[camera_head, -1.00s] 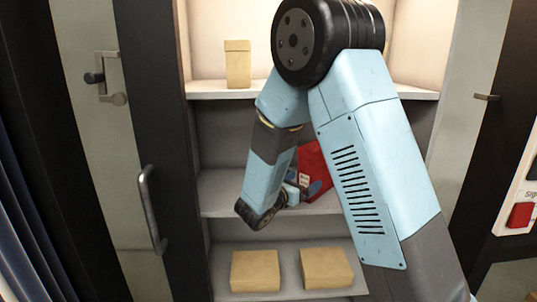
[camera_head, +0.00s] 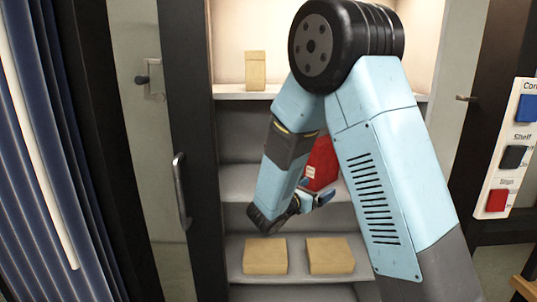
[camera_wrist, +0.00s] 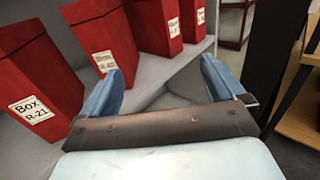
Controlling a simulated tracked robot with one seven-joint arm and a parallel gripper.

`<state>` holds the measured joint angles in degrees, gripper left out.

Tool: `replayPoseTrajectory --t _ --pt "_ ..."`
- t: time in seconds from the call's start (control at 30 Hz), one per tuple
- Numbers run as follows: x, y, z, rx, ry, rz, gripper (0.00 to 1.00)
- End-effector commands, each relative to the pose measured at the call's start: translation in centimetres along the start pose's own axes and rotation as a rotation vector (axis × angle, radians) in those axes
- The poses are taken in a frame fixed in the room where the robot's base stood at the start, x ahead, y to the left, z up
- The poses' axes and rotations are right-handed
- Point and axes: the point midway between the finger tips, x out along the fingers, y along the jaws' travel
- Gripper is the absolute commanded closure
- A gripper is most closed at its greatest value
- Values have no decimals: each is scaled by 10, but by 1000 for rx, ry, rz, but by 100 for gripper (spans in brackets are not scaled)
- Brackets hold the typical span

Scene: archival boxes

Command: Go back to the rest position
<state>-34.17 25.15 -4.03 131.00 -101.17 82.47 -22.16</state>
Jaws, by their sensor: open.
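My gripper (camera_head: 312,194) is in front of the cabinet's middle shelf in the head view, at the end of my blue arm. In the wrist view my gripper (camera_wrist: 163,88) shows two blue fingers spread wide with nothing between them. A red box (camera_head: 321,164) stands on the middle shelf behind the gripper, partly hidden by my arm. In the wrist view several red boxes stand in a row, one labelled Box R-21 (camera_wrist: 38,75). The fingers are apart from the boxes as far as I can see.
Two tan boxes lie on the lower shelf, a left one (camera_head: 265,256) and a right one (camera_head: 330,255). Another tan box (camera_head: 255,70) stands on the upper shelf. A cabinet door handle (camera_head: 181,190) is at left. A panel with coloured blocks (camera_head: 507,150) is at right.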

Motion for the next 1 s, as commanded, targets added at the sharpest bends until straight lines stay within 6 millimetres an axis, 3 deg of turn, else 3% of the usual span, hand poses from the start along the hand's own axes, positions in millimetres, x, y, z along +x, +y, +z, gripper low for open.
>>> replayPoseTrajectory --t 0.47,0.73,1.0 --pt "19 -74 34 215 124 -237 4" --pt "17 -151 58 486 262 -486 4" --pt "-8 -219 73 824 413 -737 4"
